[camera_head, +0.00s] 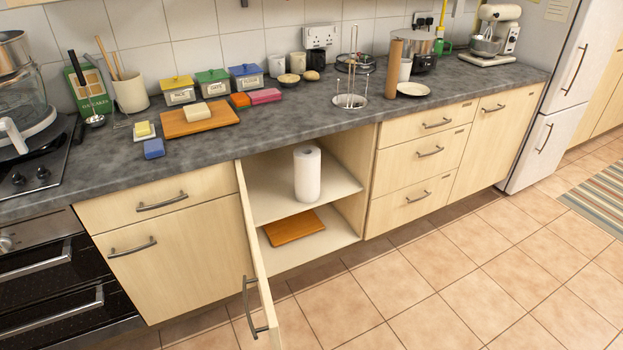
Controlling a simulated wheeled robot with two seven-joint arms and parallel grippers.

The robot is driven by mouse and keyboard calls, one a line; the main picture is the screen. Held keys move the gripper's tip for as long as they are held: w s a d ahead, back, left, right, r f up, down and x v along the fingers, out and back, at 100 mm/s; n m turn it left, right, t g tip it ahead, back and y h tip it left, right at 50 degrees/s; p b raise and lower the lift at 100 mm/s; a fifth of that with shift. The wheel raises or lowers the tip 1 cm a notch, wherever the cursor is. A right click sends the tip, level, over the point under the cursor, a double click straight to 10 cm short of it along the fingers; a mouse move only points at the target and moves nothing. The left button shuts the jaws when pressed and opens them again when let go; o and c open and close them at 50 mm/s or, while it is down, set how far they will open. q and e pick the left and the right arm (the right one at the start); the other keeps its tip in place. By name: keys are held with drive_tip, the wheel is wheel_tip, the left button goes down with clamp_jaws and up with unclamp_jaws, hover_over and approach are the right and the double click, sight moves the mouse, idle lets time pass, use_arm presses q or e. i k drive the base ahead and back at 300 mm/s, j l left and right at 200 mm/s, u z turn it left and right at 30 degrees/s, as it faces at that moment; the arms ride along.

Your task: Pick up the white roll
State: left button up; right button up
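The white roll (307,174) stands upright on the middle shelf (262,196) of an open cupboard below the counter. It looks like a paper towel roll with a hollow core at its top. Nothing touches it except the shelf. Neither of my grippers shows in the head view.
The cupboard door (254,255) stands open at the left of the opening, its edge toward me. A wooden board (294,228) lies on the cupboard floor. A wire holder (350,85) stands on the counter (300,115) above. The tiled floor (430,275) in front is clear.

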sight(306, 158)
drive_tip(key=i+l+u, duration=0.1)
drive_tip(key=l+u, duration=0.15)
drive_tip(key=l, duration=0.35)
drive_tip(key=i+l+u, duration=0.2)
drive_tip(key=l, duration=0.35)
drive_tip(key=i+l+u, duration=0.45)
drive_tip(key=l, duration=0.35)
drive_tip(key=i+l+u, duration=0.2)
drive_tip(key=l, duration=0.25)
drive_tip(key=i+l+u, duration=0.1)
drive_tip(key=i+l, duration=0.2)
drive_tip(key=i, duration=0.15)
drive_tip(key=i+l+u, duration=0.1)
drive_tip(key=i+l, duration=0.2)
drive_tip(key=i, duration=0.15)
